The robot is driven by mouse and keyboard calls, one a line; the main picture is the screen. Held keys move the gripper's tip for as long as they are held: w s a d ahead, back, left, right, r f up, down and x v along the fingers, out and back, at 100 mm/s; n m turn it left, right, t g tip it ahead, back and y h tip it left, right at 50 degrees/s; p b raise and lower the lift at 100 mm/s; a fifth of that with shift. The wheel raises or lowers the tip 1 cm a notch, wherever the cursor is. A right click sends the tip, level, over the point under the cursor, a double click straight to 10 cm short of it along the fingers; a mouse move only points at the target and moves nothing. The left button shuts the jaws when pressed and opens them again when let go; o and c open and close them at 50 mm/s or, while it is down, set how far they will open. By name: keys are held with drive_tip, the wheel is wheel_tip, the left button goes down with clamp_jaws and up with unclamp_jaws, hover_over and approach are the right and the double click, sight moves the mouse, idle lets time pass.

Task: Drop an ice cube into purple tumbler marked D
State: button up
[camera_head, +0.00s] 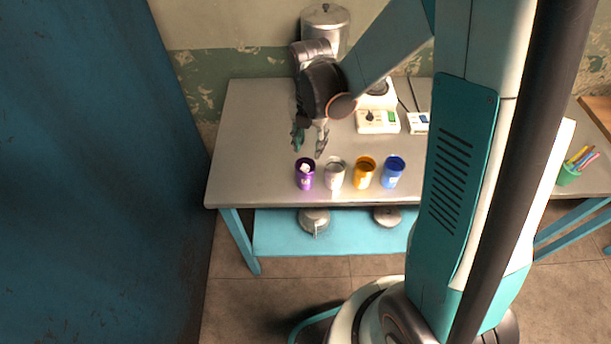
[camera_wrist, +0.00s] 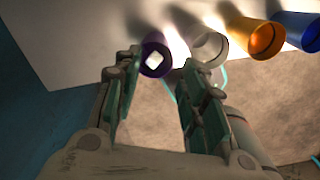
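The purple tumbler (camera_head: 305,183) stands upright at the left end of a row of tumblers near the table's front edge. A white ice cube (camera_head: 305,168) shows at its mouth. In the wrist view the ice cube (camera_wrist: 152,60) appears inside the rim of the purple tumbler (camera_wrist: 151,45); I cannot tell how deep it sits. My gripper (camera_head: 309,146) is above and just behind the purple tumbler, fingers pointing down. The fingers are apart with nothing between them. The letter on the tumbler is too small to read.
A white or clear tumbler (camera_head: 335,176), an orange tumbler (camera_head: 364,174) and a blue tumbler (camera_head: 393,174) stand to the right in the row. A device with a dial (camera_head: 377,122) and a metal pot (camera_head: 325,22) are farther back. The table's left side (camera_head: 240,150) is clear.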

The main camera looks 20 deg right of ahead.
wheel_tip(320, 180, up, 12)
idle(0.8)
idle(0.3)
drive_tip(key=s+m+t+b, duration=0.3)
drive_tip(key=s+m, duration=0.4)
drive_tip(key=m, duration=0.6)
drive_tip(key=s+f+m+t+b, duration=0.1)
drive_tip(key=s+m+t+b, duration=0.3)
drive_tip(key=m, duration=1)
drive_tip(key=shift+s+f+m+b, duration=0.15)
drive_tip(key=shift+s+m+b, duration=0.2)
drive_tip(key=shift+s, duration=1.55)
drive_tip(key=shift+d, duration=0.1)
